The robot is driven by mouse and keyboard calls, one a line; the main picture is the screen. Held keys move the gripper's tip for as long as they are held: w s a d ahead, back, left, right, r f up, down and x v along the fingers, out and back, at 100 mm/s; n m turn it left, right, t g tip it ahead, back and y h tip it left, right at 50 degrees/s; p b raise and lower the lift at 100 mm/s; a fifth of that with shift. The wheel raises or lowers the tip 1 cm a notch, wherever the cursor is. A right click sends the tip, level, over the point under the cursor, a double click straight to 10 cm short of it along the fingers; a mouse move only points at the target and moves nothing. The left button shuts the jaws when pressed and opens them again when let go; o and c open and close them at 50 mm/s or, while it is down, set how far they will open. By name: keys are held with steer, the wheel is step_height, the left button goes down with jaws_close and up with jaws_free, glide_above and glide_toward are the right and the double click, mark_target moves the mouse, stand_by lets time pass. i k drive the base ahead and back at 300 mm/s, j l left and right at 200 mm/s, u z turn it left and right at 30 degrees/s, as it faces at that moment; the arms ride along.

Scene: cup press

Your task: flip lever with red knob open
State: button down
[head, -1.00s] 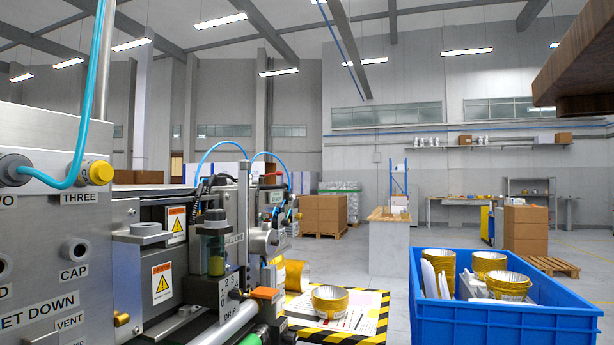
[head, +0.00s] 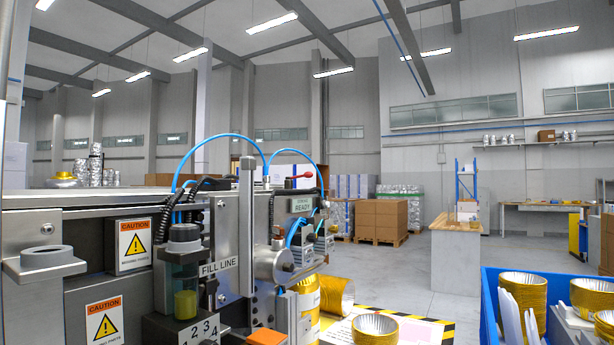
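A lever with a red knob (head: 303,177) shows small in the head view, on top of the machine (head: 232,240), just right of the upright grey post. The red part lies roughly level, and its pivot and lower parts are too small to make out. Blue hoses (head: 205,140) arch in front of and beside it. Whether the lever is open or closed cannot be told from this distance. My gripper is not in view.
A clear cup with yellow liquid (head: 186,290) sits on the machine's near side. A blue crate (head: 550,280) with gold cups stands at the right. A gold cup (head: 375,330) stands on a striped mat.

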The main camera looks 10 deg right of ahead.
mark_target(307, 175)
steer(key=i+l, duration=0.25)
steer(key=i+l+u, duration=0.15)
steer(key=l, duration=0.25)
steer(key=i+l, duration=0.3)
steer(key=i+l+u, duration=0.15)
steer(key=l, duration=0.2)
steer(key=i+l, duration=0.25)
steer(key=l, duration=0.15)
steer(key=i+l+u, duration=0.1)
steer(key=l, duration=0.25)
steer(key=i+l+u, duration=0.1)
steer(key=i+l, duration=0.2)
steer(key=l, duration=0.1)
